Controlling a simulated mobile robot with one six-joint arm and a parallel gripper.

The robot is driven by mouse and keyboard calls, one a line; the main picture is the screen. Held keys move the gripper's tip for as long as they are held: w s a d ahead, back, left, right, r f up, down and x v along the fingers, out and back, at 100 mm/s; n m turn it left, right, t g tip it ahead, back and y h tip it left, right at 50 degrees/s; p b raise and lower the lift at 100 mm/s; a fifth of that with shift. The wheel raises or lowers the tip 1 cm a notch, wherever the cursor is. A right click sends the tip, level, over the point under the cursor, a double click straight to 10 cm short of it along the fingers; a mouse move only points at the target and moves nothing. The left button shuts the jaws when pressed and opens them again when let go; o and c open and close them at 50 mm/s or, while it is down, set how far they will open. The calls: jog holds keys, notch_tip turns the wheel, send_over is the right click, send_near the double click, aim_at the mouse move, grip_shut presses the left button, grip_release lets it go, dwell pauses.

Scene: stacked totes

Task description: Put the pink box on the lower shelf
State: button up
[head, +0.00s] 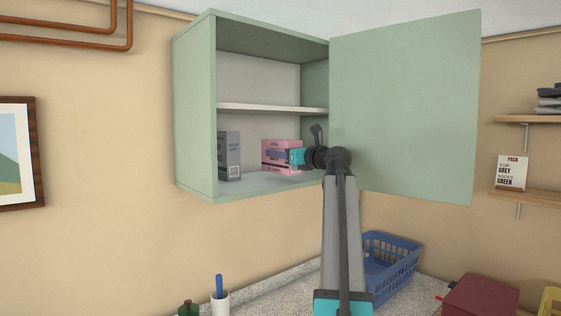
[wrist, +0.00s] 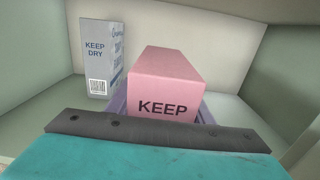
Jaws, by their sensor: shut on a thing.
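The pink box (head: 274,152) is inside the green wall cabinet, in the space below its middle shelf, at or just above the cabinet floor (head: 258,181). I cannot tell whether it touches that floor. In the wrist view the pink box (wrist: 165,87) shows the word KEEP on its near face. My gripper (head: 284,156) reaches in from the right and is shut on the pink box. In the wrist view a dark bar and the teal gripper body hide the box's lower part.
A grey box (head: 230,155) marked KEEP DRY stands left of the pink box, with a gap between them. The white middle shelf (head: 270,109) is above and looks empty. The cabinet door (head: 405,105) stands open on the right. A blue basket (head: 390,262) sits on the counter below.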

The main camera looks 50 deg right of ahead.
jog(key=shift+f+p, duration=0.45)
jog(key=shift+f, duration=0.85)
jog(key=shift+f, duration=0.1)
jog(key=o, duration=1.2)
jog(key=s+b, duration=0.1)
jog(key=s, duration=0.3)
jog(key=s+a+b, duration=0.1)
jog(key=s, duration=0.3)
jog(key=s+b, duration=0.1)
jog(key=s, duration=0.3)
jog(key=shift+a, duration=0.2)
